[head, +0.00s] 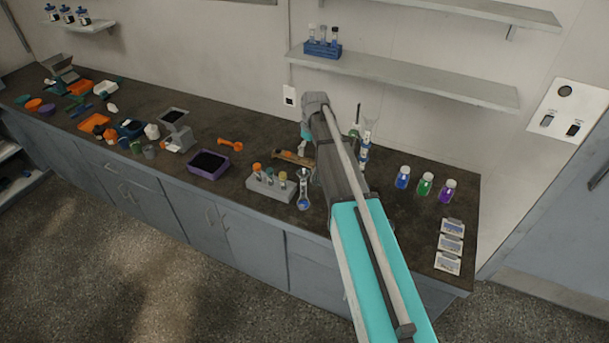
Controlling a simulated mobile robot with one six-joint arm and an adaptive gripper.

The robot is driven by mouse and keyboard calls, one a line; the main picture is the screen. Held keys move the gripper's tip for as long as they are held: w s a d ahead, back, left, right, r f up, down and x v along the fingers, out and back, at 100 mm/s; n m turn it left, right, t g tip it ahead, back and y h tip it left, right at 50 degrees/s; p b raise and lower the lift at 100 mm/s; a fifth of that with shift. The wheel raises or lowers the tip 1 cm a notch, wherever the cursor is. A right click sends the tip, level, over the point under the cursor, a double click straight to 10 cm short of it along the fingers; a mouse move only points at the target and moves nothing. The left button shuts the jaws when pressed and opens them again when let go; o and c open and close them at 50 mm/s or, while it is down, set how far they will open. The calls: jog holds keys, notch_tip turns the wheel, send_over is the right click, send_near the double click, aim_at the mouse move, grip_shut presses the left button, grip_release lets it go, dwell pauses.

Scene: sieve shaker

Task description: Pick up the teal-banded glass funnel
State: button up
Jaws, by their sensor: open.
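A small clear glass piece with a bluish end (304,190) stands or lies at the counter's front edge, just right of the tube rack; it looks like the funnel, but it is too small for me to make out a teal band. My arm reaches over the counter from the lower right, and its far joint is near the back wall. A bit of teal on my arm shows just below that joint. My gripper is hidden behind my arm, so its place relative to the glass piece does not show.
A grey rack (268,188) with several capped tubes stands left of the glass piece. A tan-handled tool (292,158) lies behind it. Glassware (364,150) stands close right of my arm. Blue, green (425,184) and purple bottles stand farther right. A wall shelf (420,78) hangs above.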

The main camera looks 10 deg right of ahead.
jog(key=shift+f, duration=0.1)
jog(key=b, duration=0.8)
send_over(303, 173)
jog(key=s, duration=0.2)
jog(key=f, duration=0.7)
jog(key=shift+s+d+f, duration=0.1)
jog(key=shift+d+f, duration=0.2)
jog(key=shift+f, duration=0.05)
jog(key=shift+f+b, duration=0.3)
jog(key=shift+f, duration=0.05)
jog(key=shift+f, duration=0.15)
jog(key=shift+w+a+f+b, duration=0.15)
jog(key=shift+f+b, duration=0.65)
jog(key=shift+b, duration=0.05)
jog(key=shift+w+a+f+b, duration=0.1)
jog(key=shift+f+b, duration=0.7)
jog(key=shift+b, duration=0.05)
jog(key=shift+w+a+f+b, duration=0.15)
jog(key=shift+f+b, duration=0.65)
jog(key=shift+b, duration=0.05)
jog(key=c, duration=1.1)
